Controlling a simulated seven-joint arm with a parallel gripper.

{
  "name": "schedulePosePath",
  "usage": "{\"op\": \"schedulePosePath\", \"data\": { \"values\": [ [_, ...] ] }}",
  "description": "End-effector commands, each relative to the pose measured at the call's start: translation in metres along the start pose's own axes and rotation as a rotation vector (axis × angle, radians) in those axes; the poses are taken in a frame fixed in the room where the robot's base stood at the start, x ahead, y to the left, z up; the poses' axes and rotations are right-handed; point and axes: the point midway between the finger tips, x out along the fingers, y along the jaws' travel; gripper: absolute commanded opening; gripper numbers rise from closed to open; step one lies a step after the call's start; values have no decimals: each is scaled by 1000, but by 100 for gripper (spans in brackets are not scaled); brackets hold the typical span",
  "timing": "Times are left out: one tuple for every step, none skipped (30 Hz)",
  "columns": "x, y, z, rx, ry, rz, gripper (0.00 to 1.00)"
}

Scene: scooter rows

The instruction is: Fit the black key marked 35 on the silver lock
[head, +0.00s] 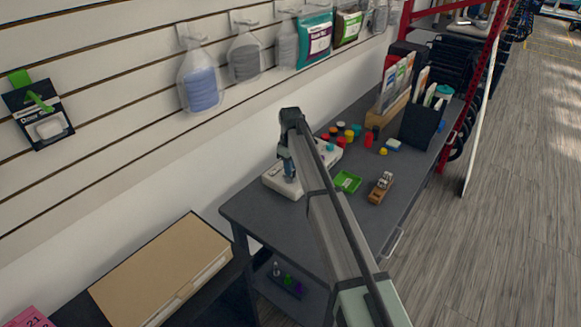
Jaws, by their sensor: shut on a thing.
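My gripper (289,177) points down over a white tray or board (278,187) at the left end of the dark table. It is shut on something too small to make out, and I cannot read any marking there. I cannot pick out the black key marked 35. On the lower shelf under the table, a small silver piece (276,268) stands with green and purple pieces on a dark base. I cannot tell whether the silver piece is the lock.
The dark table (250,213) carries a green tray (347,181), a brown toy-like vehicle (381,188), several coloured caps and a black holder (420,125). A cardboard box (160,272) is at the lower left. A slatted wall with hanging packs rises behind. The table's front edge is clear.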

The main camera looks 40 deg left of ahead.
Motion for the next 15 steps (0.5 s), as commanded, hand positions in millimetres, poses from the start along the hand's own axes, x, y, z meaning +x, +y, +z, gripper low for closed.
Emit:
{"op": "schedulePosePath", "data": {
  "values": [
    [1,0,0,0,0,0,0],
    [1,0,0,0,0,0,0],
    [1,0,0,0,0,0,0],
    [2,0,0,0,0,0,0],
    [2,0,0,0,0,0,0],
    [2,0,0,0,0,0,0],
    [2,0,0,0,0,0,0],
    [2,0,0,0,0,0,0],
    [2,0,0,0,0,0,0],
    [2,0,0,0,0,0,0],
    [2,0,0,0,0,0,0],
    [2,0,0,0,0,0,20],
    [2,0,0,0,0,0,23],
    [2,0,0,0,0,0,26],
    [2,0,0,0,0,0,29]
  ]
}}
